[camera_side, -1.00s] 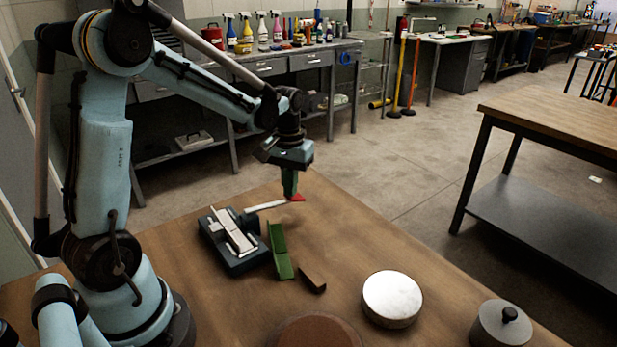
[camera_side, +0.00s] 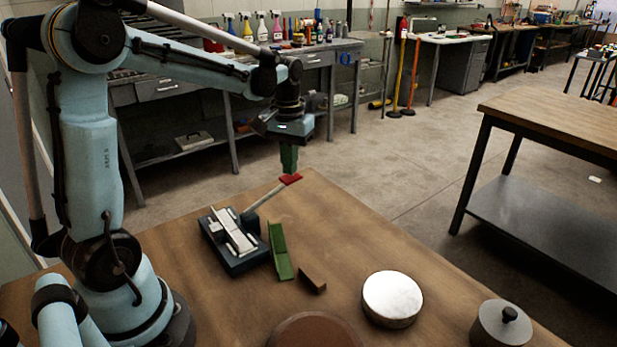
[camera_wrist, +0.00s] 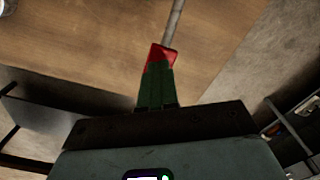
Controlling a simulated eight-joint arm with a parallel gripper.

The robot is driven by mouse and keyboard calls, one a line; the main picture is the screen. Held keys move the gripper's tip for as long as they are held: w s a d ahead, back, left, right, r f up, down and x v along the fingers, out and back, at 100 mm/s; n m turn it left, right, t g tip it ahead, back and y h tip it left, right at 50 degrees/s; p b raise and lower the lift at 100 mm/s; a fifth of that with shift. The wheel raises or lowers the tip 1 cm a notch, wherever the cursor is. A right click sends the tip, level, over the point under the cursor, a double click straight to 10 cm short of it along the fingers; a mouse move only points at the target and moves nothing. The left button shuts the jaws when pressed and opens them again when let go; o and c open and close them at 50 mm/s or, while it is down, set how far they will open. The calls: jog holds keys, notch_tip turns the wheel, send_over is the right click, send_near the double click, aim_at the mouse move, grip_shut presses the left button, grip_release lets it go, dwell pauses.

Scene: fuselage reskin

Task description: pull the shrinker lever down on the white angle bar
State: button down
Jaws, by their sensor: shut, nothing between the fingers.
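The shrinker (camera_side: 240,260) is a dark block on the near table, with the white angle bar (camera_side: 234,232) lying in it. Its lever (camera_side: 265,197) slants up to the right and ends in a red tip (camera_side: 291,179). My gripper (camera_side: 289,171), with green fingers, points down, shut and empty, right at the red tip. In the wrist view the red tip (camera_wrist: 160,54) shows just beyond the finger ends (camera_wrist: 157,72), and the grey lever rod (camera_wrist: 174,22) runs on from it. Whether they touch is hard to tell.
A green angle piece (camera_side: 280,252) and a small brown block (camera_side: 313,280) lie right of the shrinker. A white-topped round (camera_side: 392,298), a brown disc (camera_side: 315,333) and a lidded grey pot (camera_side: 500,325) stand nearer. The table's far edge lies close behind the lever.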

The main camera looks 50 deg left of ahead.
jog(key=shift+r, duration=2.65)
jog(key=shift+s+d, duration=0.15)
jog(key=shift+d, duration=0.1)
jog(key=s+d+f+m+t, duration=0.3)
jog(key=s+d+m+t, duration=0.3)
jog(key=d, duration=0.6)
jog(key=shift+s+d+f+t, duration=0.3)
jog(key=shift+s+t, duration=0.3)
jog(key=shift+s, duration=0.45)
